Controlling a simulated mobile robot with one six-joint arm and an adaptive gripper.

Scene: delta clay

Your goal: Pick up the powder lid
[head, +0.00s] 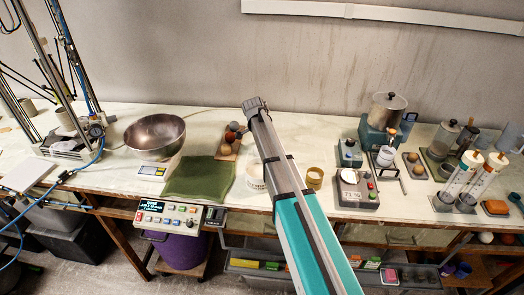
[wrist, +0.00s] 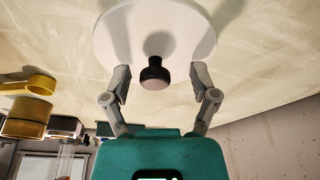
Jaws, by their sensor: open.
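The powder lid (wrist: 120,32) is a white disc with a black knob (wrist: 154,78) in the wrist view. My gripper (wrist: 160,84) is open, with one finger on each side of the knob and a gap between each finger and the knob. The fingertips overlap the lower edge of the disc in the picture; I cannot tell whether they touch it. A white tub (head: 255,180) shows partly behind the arm there.
A yellow ring-shaped cup (head: 314,178) stands right of my arm; yellow parts (wrist: 27,118) show at left in the wrist view. A green cloth (head: 200,178), a steel bowl (head: 155,134) and a board with balls (head: 229,149) lie left. Devices (head: 356,190) crowd the right.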

